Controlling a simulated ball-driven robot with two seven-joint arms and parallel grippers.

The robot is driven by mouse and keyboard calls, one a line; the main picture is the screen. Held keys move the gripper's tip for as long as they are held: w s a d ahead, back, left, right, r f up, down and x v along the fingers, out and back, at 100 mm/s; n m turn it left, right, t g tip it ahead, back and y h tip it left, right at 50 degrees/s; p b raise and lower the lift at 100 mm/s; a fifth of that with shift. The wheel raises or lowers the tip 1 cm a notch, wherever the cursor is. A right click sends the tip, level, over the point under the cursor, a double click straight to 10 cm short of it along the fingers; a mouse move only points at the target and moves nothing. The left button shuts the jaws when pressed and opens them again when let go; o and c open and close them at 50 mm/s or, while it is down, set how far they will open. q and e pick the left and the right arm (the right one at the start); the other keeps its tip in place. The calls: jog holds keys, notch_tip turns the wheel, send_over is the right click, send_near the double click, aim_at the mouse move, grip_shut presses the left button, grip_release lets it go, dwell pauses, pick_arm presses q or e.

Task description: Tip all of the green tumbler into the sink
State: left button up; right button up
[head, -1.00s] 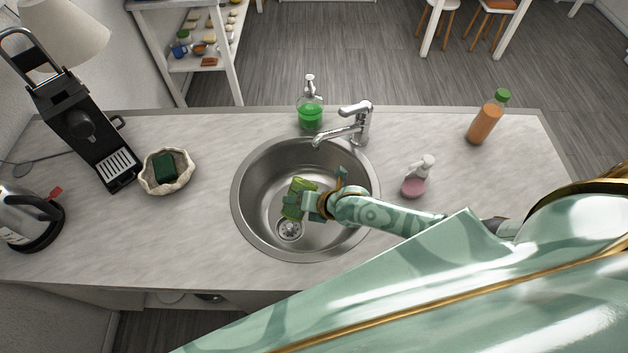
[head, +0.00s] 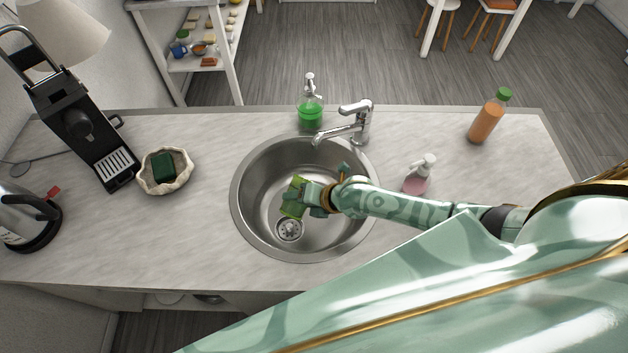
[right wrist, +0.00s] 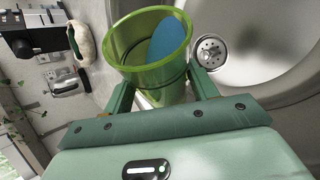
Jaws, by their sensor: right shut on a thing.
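The green tumbler (head: 292,209) is over the sink basin, near the drain, and looks tilted in the head view. My right gripper (head: 303,197) is shut on it and partly covers it. In the right wrist view the see-through tumbler (right wrist: 158,78) sits between the two fingers, its mouth visible. A blue patch (right wrist: 168,42) shows inside against one wall; it looks like liquid. No stream is visible leaving the rim. The round steel sink (head: 247,190) lies beneath, with its drain (head: 289,229) in view. My left gripper is not in view.
The faucet (head: 352,122) and a green soap bottle (head: 310,112) stand behind the sink. A pink soap bottle (head: 417,178) stands close to my right forearm. An orange bottle (head: 487,118) is further right. A bowl with a green sponge (head: 163,168) is left.

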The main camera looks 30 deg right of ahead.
jog(key=shift+r+y+b, duration=0.35)
jog(key=shift+y+b, duration=0.05)
jog(key=shift+b, duration=0.05)
dwell(0.3)
jog(key=shift+w+d+m+g, duration=0.1)
jog(key=shift+m+g, duration=0.2)
jog(key=shift+r+b, duration=0.2)
jog(key=shift+b, duration=0.1)
jog(key=shift+r+y, duration=0.1)
jog(key=shift+y, duration=0.2)
jog(key=shift+r+b, duration=0.1)
jog(key=shift+b, duration=0.25)
jog(key=shift+w+d+r+m+g+y+b, duration=0.25)
jog(key=shift+d+m+g+y+b, duration=0.15)
jog(key=shift+b, duration=0.1)
dwell(0.3)
jog(key=shift+w+d+r+b, duration=0.1)
jog(key=shift+w+d+b, duration=0.05)
jog(key=shift+d+b, duration=0.15)
jog(key=shift+r+y, duration=0.1)
jog(key=shift+y, duration=0.3)
